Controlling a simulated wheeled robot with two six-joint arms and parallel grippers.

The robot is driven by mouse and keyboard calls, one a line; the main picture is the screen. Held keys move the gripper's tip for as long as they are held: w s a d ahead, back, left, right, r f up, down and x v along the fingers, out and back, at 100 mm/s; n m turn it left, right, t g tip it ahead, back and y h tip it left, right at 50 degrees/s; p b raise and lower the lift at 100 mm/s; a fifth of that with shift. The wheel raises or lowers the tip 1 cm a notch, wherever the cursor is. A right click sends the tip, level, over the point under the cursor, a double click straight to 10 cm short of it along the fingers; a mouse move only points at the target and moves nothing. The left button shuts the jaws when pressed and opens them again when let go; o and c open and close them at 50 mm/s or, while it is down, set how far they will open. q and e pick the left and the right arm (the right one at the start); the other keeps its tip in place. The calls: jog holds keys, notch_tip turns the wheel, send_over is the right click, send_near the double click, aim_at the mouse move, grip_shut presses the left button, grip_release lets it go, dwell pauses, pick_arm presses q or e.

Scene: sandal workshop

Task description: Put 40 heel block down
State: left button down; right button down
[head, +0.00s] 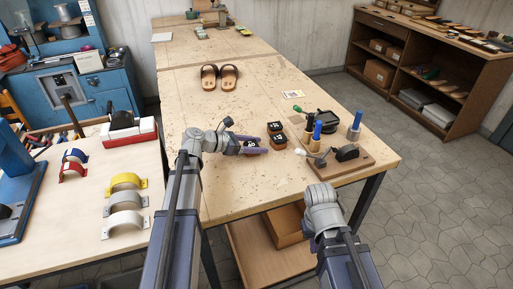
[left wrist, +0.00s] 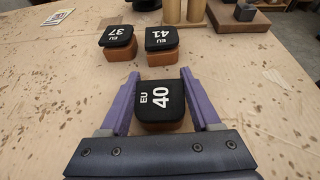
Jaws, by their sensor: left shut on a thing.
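The 40 heel block (left wrist: 160,100), tan with a black top marked EU 40, is between the purple fingers of my left gripper (left wrist: 158,95). In the head view my left gripper (head: 256,145) is shut on this block, low over the wooden table (head: 225,190). I cannot tell whether the block touches the tabletop. The 37 block (left wrist: 117,38) and the 41 block (left wrist: 161,41) stand side by side just beyond the fingertips. In the head view the 37 block (head: 275,127) is behind the 41 block (head: 279,141). My right gripper's fingers do not show.
A pair of sandals (head: 219,77) lies farther back. The left bench holds coloured arched pieces (head: 125,181). Bare tabletop lies in front of and behind the gripper.

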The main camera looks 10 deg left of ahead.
pick_arm(q)
jog(key=shift+f, duration=0.15)
jog(key=shift+c, duration=0.5)
grip_release()
jog(key=shift+r, duration=0.35)
jog(key=p+v, duration=0.4)
jog(key=v, duration=0.6)
jog(key=shift+s+a+r, duration=0.15)
jog(key=shift+a, duration=0.05)
jog(key=shift+s+a+r+p, duration=0.15)
jog(key=shift+s+a+p, duration=0.15)
jog(key=shift+s+a, duration=0.15)
jog(key=shift+w, duration=0.1)
